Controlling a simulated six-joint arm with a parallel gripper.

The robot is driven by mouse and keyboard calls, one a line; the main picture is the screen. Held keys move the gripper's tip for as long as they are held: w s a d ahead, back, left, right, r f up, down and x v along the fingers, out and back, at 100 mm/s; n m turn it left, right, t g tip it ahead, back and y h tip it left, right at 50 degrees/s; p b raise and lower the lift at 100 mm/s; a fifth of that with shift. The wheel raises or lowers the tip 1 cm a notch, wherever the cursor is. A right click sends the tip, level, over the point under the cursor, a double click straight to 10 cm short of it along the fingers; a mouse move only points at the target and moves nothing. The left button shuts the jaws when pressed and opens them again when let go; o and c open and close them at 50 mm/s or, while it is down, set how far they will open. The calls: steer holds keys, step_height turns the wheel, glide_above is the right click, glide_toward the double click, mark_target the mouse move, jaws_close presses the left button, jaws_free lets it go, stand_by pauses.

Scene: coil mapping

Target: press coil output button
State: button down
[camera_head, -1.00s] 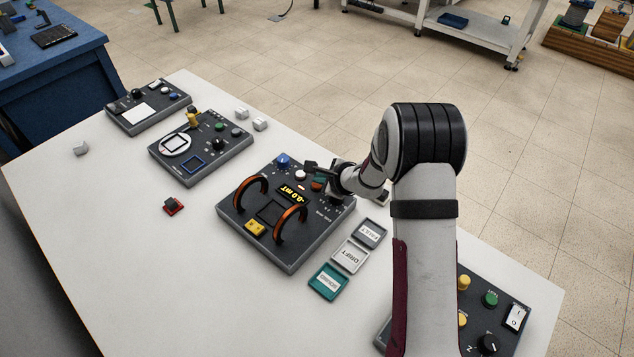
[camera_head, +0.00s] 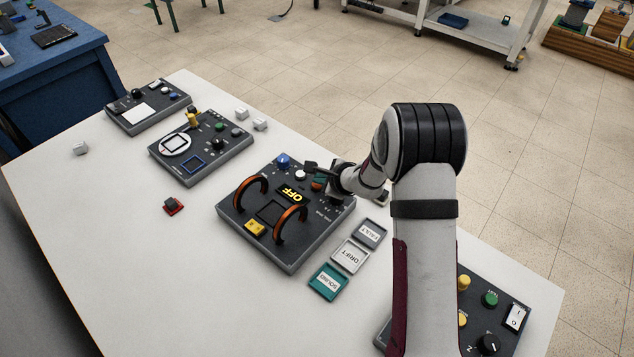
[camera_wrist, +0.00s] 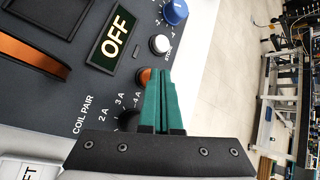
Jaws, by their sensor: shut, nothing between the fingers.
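The coil panel (camera_head: 287,255) is a dark box with two upright orange coils (camera_head: 250,197). Its display (camera_head: 292,194) reads OFF in both views. In the wrist view, an orange button (camera_wrist: 143,77) sits beside the COIL PAIR dial (camera_wrist: 127,119), partly covered by my fingers. Its label is hidden, so I cannot tell from text that it is the coil output button. My gripper (camera_wrist: 162,73) has its teal fingers closed together and empty, with the tips right at the orange button. I cannot tell whether they touch it. In the head view my gripper (camera_head: 318,182) is over the panel's far right part.
A white button (camera_wrist: 160,44) and a blue knob (camera_wrist: 175,12) are close to the fingertips. FAULT, DRIFT and SOUND trays (camera_head: 349,254) lie right of the panel. Other control boxes (camera_head: 203,150) stand to the left. The front left of the white table is clear.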

mark_target(320, 186)
steer(key=shift+r, duration=3.05)
stand_by(0.7)
